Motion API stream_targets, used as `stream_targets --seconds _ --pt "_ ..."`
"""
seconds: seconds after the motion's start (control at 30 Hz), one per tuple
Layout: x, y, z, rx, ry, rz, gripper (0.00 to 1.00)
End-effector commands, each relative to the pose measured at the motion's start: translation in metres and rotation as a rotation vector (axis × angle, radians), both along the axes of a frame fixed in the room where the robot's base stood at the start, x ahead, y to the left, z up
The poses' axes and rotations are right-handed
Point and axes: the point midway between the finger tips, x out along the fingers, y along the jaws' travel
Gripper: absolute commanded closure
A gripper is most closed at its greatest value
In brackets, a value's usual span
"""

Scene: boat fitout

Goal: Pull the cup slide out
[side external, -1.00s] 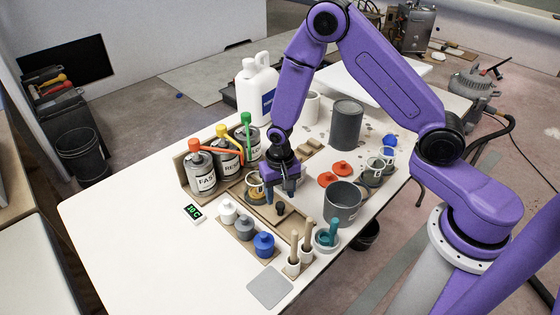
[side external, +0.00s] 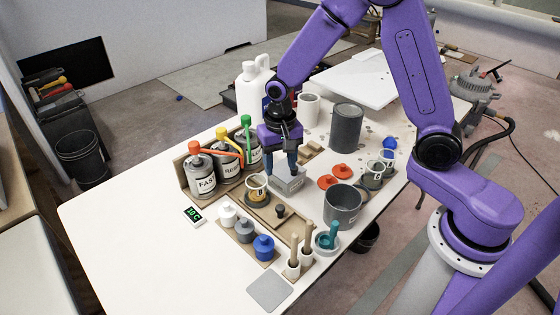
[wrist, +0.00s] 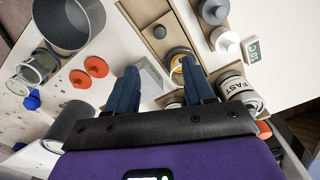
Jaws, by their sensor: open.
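The cup slide (side external: 268,216) is a shallow wooden tray on the table, with a dark knob (side external: 280,211) standing on it. The knob also shows in the wrist view (wrist: 159,32). A clear cup with yellow-orange contents (side external: 256,188) stands at the slide's far end; it also shows in the wrist view (wrist: 180,60). My gripper (side external: 280,170) points down behind the knob and right of the cup. Its blue fingers are apart, with nothing clearly held between them. A pale grey labelled box (side external: 288,183) is close by the fingers; I cannot tell whether they touch.
Several labelled cans (side external: 202,177) with coloured spouts stand left of the slide. Small capped bottles (side external: 245,229) line its front left. Brushes (side external: 307,236) and a grey pot (side external: 342,204) stand to the right. A white jug (side external: 250,93) is behind. The table's left end is clear.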

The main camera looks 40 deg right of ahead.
Motion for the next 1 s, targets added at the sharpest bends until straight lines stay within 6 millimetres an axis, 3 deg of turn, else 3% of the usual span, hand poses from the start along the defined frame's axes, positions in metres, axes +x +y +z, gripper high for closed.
stream_targets --seconds 0.77,1.0 --pt "0.003 -0.001 -0.002 0.0 0.0 -0.002 0.47" --pt "0.002 -0.002 -0.024 -0.001 0.005 -0.001 0.47"
